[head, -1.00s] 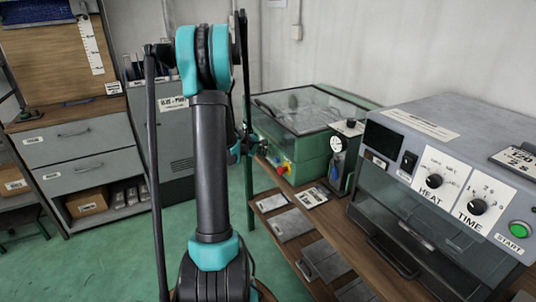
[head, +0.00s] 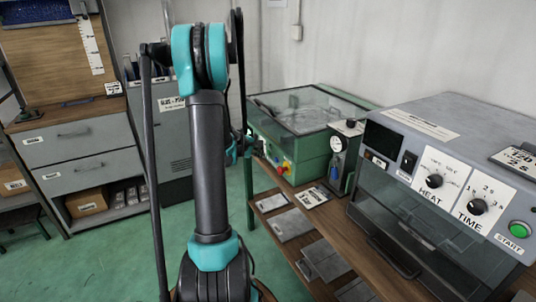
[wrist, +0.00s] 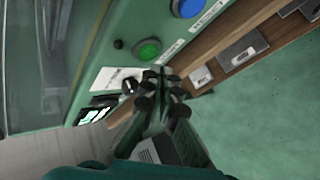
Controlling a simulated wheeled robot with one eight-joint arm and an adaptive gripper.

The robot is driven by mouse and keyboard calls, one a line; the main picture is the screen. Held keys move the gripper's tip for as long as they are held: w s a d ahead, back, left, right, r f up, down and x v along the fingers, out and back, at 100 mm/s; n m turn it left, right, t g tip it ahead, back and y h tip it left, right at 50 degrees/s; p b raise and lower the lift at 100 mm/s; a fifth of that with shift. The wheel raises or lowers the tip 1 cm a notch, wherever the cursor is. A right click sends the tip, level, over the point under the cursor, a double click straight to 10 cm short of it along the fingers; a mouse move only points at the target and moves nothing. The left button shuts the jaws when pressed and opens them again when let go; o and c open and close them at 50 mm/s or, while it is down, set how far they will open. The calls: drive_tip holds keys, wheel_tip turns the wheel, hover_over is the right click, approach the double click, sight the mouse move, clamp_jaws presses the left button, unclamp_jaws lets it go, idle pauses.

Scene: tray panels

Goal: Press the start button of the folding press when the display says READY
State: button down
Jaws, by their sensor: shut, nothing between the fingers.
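In the wrist view a green machine panel carries a round green button (wrist: 147,50) and a blue button (wrist: 187,7) with a label strip beside them. A small dark display (wrist: 93,115) with pale marks sits lower left on the panel; its text is unreadable. My gripper (wrist: 160,76) is shut and empty, its dark fingertips just below the green button in the picture; I cannot tell whether they touch the panel. In the head view the green machine (head: 312,143) with a clear lid stands behind my arm, and my gripper is hidden there.
A grey heater box (head: 455,120) with HEAT and TIME knobs, a dark display and a green START button (head: 519,230) stands on the wooden bench at right. A gauge stand (head: 340,155) and flat grey plates (head: 292,224) are between. A drawer cabinet (head: 80,160) is left.

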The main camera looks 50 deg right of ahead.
drive_tip(key=shift+w+a, duration=0.25)
drive_tip(key=shift+a, duration=0.55)
drive_tip(key=shift+w+a, duration=0.25)
drive_tip(key=shift+a, duration=0.55)
drive_tip(key=shift+w+a, duration=0.25)
drive_tip(key=shift+a, duration=0.55)
drive_tip(key=s+a+r+m+t+y, duration=0.1)
drive_tip(key=a+t+y, duration=0.1)
drive_tip(key=a, duration=1.1)
drive_tip(key=s+a+r+m+t+y, duration=0.1)
drive_tip(key=a+y, duration=0.2)
drive_tip(key=a, duration=1)
drive_tip(key=s+a+f+y, duration=0.1)
drive_tip(key=s+a+y, duration=0.1)
drive_tip(key=s+a, duration=0.4)
drive_tip(key=s+a+f+m+y, duration=0.1)
drive_tip(key=s+a, duration=0.5)
drive_tip(key=a, duration=0.8)
drive_tip(key=shift+a+f+y, duration=0.2)
drive_tip(key=shift+a+y, duration=0.15)
drive_tip(key=shift+y, duration=0.55)
